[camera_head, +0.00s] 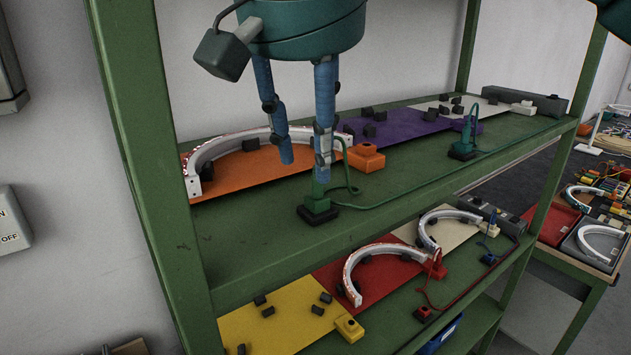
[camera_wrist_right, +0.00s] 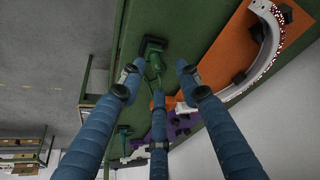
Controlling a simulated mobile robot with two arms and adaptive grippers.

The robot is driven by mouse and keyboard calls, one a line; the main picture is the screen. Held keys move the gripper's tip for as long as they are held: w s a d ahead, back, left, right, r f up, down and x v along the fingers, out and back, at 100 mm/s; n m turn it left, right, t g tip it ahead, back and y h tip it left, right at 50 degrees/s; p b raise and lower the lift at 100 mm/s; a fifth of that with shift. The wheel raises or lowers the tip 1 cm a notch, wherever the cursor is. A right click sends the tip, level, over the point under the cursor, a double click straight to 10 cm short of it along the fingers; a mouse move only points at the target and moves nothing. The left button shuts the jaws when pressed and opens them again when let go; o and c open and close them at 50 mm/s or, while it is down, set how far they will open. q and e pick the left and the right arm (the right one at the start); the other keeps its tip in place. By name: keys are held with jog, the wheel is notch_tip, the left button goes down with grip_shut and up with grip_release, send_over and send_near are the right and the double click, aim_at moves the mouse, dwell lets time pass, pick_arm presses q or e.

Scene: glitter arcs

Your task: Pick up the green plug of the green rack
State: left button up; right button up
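The green rack (camera_head: 250,255) is a shelf unit with green posts and boards. On its upper board a green plug (camera_head: 318,206) with a black base stands near the front edge. A green cable runs from it to a second green plug-like piece (camera_head: 463,148) further right. My right gripper (camera_head: 305,168) has blue fingers, spread and empty, above and just behind the near plug; one finger partly covers its top. In the right wrist view the near plug (camera_wrist_right: 154,58) shows beyond the gap between the open fingers (camera_wrist_right: 158,80).
An orange panel (camera_head: 235,180) with a white arc (camera_head: 205,155) and an orange block (camera_head: 366,157) lies behind the plug. Purple (camera_head: 400,125) and white panels lie further right. The lower board holds yellow (camera_head: 285,315) and red panels. A green post (camera_head: 150,150) stands at left.

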aim_at(317, 186)
jog(key=x, duration=0.3)
jog(key=shift+w+d+f+p, duration=0.1)
jog(key=shift+d+f+p, duration=0.1)
jog(key=shift+d+p, duration=0.15)
jog(key=shift+w+a+f, duration=0.1)
jog(key=shift+w+f, duration=0.05)
jog(key=shift+f, duration=0.1)
jog(key=c, duration=0.7)
jog(key=shift+c, duration=0.5)
pick_arm(q)
jog(key=shift+w+a+r, duration=0.1)
jog(key=shift+w+r, duration=0.45)
jog(key=shift+w, duration=0.25)
pick_arm(e)
jog(key=shift+r, duration=0.1)
